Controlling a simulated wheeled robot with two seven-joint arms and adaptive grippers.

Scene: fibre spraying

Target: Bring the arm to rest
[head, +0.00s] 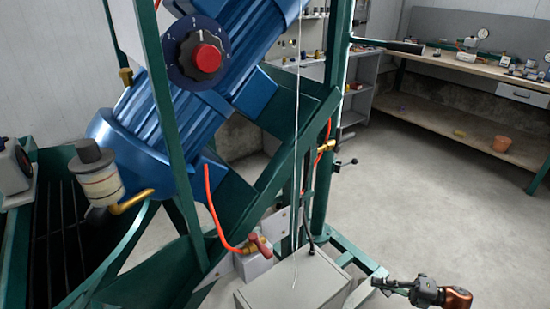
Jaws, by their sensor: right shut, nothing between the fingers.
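My right gripper (393,286) shows at the bottom right of the head view, beside the foot of the green machine frame. It is shut and empty, pointing left, with its orange-brown arm link behind it. I cannot tell whether it touches the frame foot. The blue machine body (218,75) with a red knob (207,58) on a dark dial fills the upper left, tilted in the green frame (164,110). My left gripper is not in view.
A grey box (291,283) stands at the frame's base, left of my right gripper. A workbench (470,62) with small items stands at the back right. The floor (420,200) between is clear.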

